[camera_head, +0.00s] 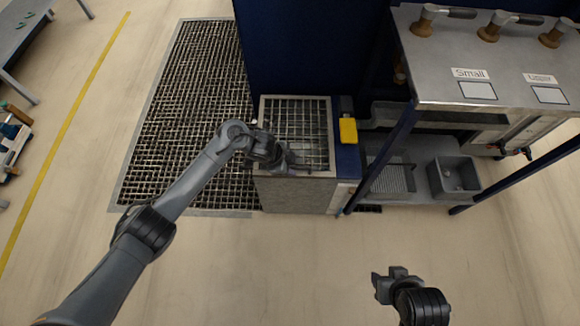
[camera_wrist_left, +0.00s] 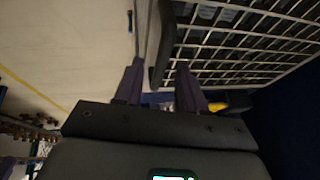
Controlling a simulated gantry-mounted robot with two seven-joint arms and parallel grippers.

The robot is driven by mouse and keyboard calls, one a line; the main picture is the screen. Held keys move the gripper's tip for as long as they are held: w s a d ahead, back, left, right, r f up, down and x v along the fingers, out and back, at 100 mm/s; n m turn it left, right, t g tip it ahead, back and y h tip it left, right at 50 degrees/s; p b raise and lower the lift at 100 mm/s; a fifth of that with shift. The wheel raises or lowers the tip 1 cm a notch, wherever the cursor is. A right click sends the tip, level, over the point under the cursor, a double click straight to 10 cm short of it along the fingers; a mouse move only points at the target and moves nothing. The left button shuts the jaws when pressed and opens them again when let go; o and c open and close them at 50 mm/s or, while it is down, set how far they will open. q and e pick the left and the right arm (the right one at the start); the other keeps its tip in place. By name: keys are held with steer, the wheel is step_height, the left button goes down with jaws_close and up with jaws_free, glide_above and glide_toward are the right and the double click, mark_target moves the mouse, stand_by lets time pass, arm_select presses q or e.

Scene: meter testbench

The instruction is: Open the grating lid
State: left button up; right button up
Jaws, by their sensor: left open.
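The grating lid (camera_head: 298,118) is a pale metal grid in a frame on top of a low box beside the dark blue cabinet. It appears to lie flat. In the left wrist view the lid's bars (camera_wrist_left: 245,38) fill the upper right. My left gripper (camera_head: 291,158) is at the near edge of the lid. Its two fingers (camera_wrist_left: 158,80) are open, with a dark bar-like edge part (camera_wrist_left: 162,45) showing between and beyond them; contact cannot be made out. My right gripper (camera_head: 386,280) is over the floor at the lower right, away from the lid; its jaw gap is unclear.
A yellow part (camera_head: 348,130) sits just right of the lid. A steel bench (camera_head: 480,60) with labels and brown-ended fittings stands at the right, with a grey bin (camera_head: 453,177) below. A large floor grating (camera_head: 190,110) lies left. The front floor is clear.

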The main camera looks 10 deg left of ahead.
arm_select(q)
steer(key=shift+d+f, duration=0.1)
steer(key=shift+f, duration=0.05)
jaws_close()
stand_by(0.4)
